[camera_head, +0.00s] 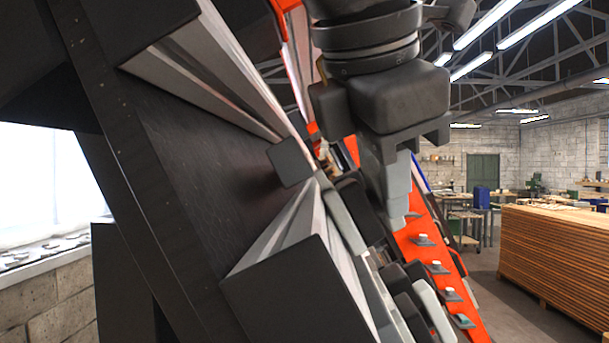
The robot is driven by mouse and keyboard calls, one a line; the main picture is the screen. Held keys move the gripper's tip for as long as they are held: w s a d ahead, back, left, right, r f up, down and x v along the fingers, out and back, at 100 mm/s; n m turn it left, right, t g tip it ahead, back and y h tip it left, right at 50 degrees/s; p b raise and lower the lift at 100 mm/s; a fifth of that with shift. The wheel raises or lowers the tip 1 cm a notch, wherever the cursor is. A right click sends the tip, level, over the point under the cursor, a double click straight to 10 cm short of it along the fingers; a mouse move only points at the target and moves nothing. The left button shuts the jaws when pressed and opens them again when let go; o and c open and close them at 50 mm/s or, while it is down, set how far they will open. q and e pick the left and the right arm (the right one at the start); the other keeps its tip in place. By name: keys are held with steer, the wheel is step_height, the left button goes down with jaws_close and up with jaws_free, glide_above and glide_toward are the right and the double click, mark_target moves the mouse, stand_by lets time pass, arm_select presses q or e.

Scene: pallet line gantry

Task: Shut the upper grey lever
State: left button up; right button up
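My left gripper (399,208) hangs from the top centre with its pale grey fingers pointing down. The fingers line up from this side, so whether they are apart is hidden. They overlap the orange panel and the row of grey and black parts in the picture; contact cannot be told. Several rounded grey bars, lever-like, run down beside the dark machine: an upper one (343,216) left of my fingers and a lower one (435,308) at bottom centre. Which is the upper grey lever is unclear, as is whether it is open. My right gripper is not in view.
A large dark machine panel (200,170) fills the left, with box-like housings (290,290) jutting out. The orange panel (420,245) carries several small knobs. A stack of wooden boards (555,255) stands at right. Open floor lies between it and the machine.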

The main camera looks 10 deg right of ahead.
arm_select(q)
steer(key=shift+f, duration=0.1)
steer(key=shift+c, duration=1)
steer(key=shift+w+m+g, duration=0.25)
steer(key=shift+m+g, duration=0.25)
steer(key=shift+g, duration=0.8)
steer(key=shift+c, duration=0.2)
steer(key=o, duration=1)
steer(key=shift+d, duration=0.2)
